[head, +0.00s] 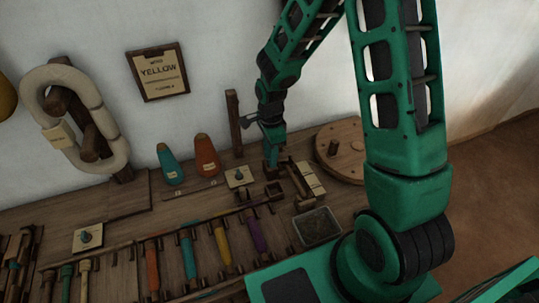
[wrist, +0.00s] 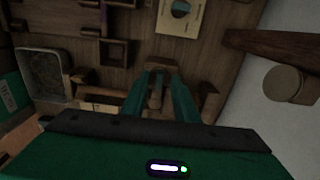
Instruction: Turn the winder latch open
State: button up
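My gripper (head: 271,168) points down at the wooden winder fittings at the back of the bench, between the knob plate and the round wooden disc. In the wrist view its two green fingers (wrist: 162,78) stand apart. A small upright wooden piece (wrist: 156,92), which may be the winder latch, shows between them. A gap shows on its right side; I cannot tell whether the left finger touches it. A wooden block (wrist: 162,66) lies just beyond the fingertips. In the head view my gripper hides most of this spot, and the latch's position cannot be read.
A grey tray (head: 317,227) and a round pegged disc (head: 341,148) stand close by. An upright post (head: 234,122), a knob plate (head: 239,177), and teal (head: 170,166) and orange (head: 206,157) cones stand to the left. Several coloured bobbins (head: 222,245) lie in front.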

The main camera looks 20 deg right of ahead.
grip_shut()
jog(key=shift+n, duration=0.4)
jog(key=n, duration=0.2)
jog(key=shift+w+n, duration=0.1)
jog(key=shift+n, duration=0.3)
jog(key=n, duration=0.3)
jog(key=shift+n, duration=0.4)
jog(key=n, duration=1)
jog(key=shift+w+r, duration=0.1)
jog(key=shift+n, duration=0.4)
